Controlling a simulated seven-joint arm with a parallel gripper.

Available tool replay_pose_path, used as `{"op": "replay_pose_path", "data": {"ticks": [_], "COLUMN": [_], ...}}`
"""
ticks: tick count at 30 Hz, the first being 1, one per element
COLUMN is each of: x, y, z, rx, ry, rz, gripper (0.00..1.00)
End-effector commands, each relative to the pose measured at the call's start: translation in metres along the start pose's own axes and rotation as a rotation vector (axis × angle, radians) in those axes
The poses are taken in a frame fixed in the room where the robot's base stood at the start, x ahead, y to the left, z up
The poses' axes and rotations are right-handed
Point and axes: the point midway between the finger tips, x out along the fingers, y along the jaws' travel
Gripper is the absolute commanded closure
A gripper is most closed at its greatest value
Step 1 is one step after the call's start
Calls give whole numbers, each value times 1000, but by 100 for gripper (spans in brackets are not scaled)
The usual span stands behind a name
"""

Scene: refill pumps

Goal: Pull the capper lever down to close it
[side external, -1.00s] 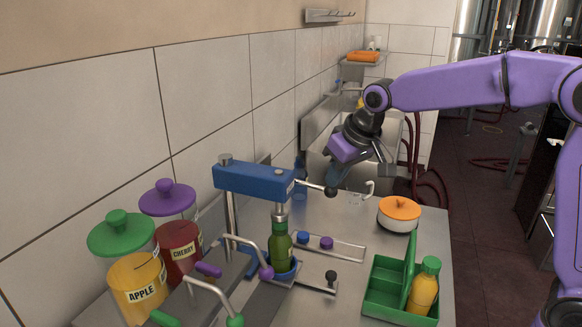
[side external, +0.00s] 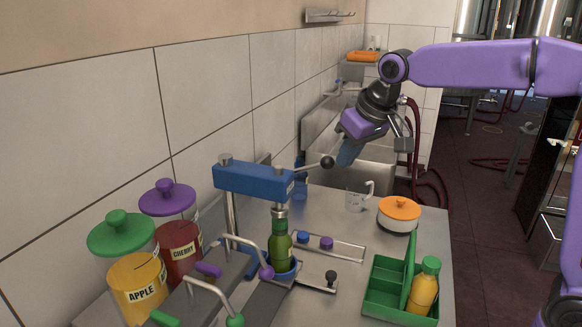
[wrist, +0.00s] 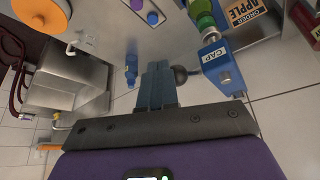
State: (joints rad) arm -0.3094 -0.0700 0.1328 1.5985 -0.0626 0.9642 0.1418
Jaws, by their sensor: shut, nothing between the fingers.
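The blue capper (side external: 253,181) stands at the left of the counter over a green bottle (side external: 279,243) held upright in a blue cup. Its lever, ending in a dark ball knob (side external: 327,162), points right and slightly upward from the head. My gripper (side external: 347,154) is shut and empty, its blue fingers just right of the knob. In the wrist view the shut fingers (wrist: 156,84) are beside the knob (wrist: 181,73); I cannot tell if they touch. The capper's CAP label (wrist: 213,55) also shows there, with the green bottle (wrist: 203,14) beyond it.
A mug (side external: 357,200), an orange-lidded pot (side external: 398,213) and a green caddy (side external: 390,290) with a yellow bottle stand to the right. Blue and purple caps (side external: 315,241) lie on a tray. Juice jars (side external: 139,287) and pump handles crowd the front left. A sink is behind.

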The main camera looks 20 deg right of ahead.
Motion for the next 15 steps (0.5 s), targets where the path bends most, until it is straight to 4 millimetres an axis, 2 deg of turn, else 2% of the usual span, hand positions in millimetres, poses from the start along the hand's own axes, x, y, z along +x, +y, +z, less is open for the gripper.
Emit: {"op": "replay_pose_path", "data": {"ticks": [15], "x": [-40], "y": [0], "z": [-20], "rx": [0], "ry": [2], "rz": [-1], "gripper": [100]}}
